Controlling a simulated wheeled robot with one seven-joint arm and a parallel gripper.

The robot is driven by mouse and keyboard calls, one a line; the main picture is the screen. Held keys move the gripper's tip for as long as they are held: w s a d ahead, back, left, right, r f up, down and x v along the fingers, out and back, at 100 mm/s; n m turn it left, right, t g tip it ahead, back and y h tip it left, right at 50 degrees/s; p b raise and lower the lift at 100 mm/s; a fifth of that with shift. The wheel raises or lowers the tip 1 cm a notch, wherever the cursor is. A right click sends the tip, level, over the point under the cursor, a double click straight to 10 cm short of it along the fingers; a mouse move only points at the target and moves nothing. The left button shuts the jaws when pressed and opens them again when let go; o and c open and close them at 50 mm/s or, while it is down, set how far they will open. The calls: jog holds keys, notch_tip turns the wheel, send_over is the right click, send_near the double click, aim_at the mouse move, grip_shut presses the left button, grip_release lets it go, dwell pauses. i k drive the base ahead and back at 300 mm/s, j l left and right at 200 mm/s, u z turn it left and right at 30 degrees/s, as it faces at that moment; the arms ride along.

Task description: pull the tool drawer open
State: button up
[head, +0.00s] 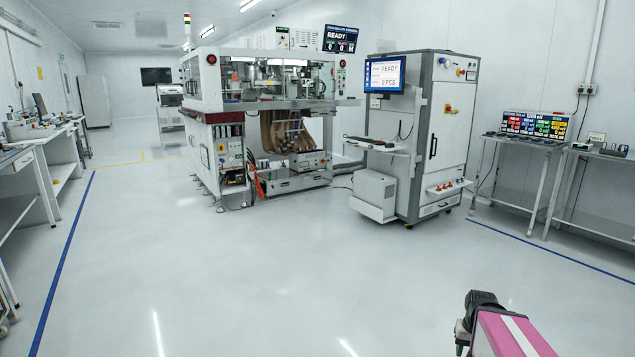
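No part in the head view stands out clearly as the tool drawer. The test handler (215,110) stands at mid-room, with an open lower bay and a pull-out-looking low unit (297,181) at its base. A tall grey cabinet (440,130) stands to its right, with a dark vertical handle and a low panel at its bottom. A pink and black part at the lower right edge looks like my own arm. My gripper's fingers do not show, so its place relative to any drawer is hidden.
Wide grey floor (240,270) lies clear in front of the machine. A keyboard shelf (376,145) and a white box (374,192) jut out from the cabinet's left side. Benches line the left wall (30,150) and right wall (520,140). Cables lie by the handler.

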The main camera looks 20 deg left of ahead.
aim_at(312, 180)
jog(key=i+j+u, duration=0.4)
jog(key=i+u, duration=0.15)
jog(key=i, duration=0.15)
jog(key=i+j+u, duration=0.1)
jog(key=i+u, duration=0.4)
jog(key=i, duration=5.2)
jog(key=i+z, duration=0.15)
jog(key=i, duration=0.3)
jog(key=i+j+z, duration=0.15)
jog(key=i, duration=0.3)
jog(key=i+j+z, duration=0.2)
jog(key=i, duration=0.25)
jog(key=i+j+z, duration=0.15)
jog(key=i, duration=0.25)
jog(key=i+j+z, duration=0.45)
jog(key=i, duration=0.15)
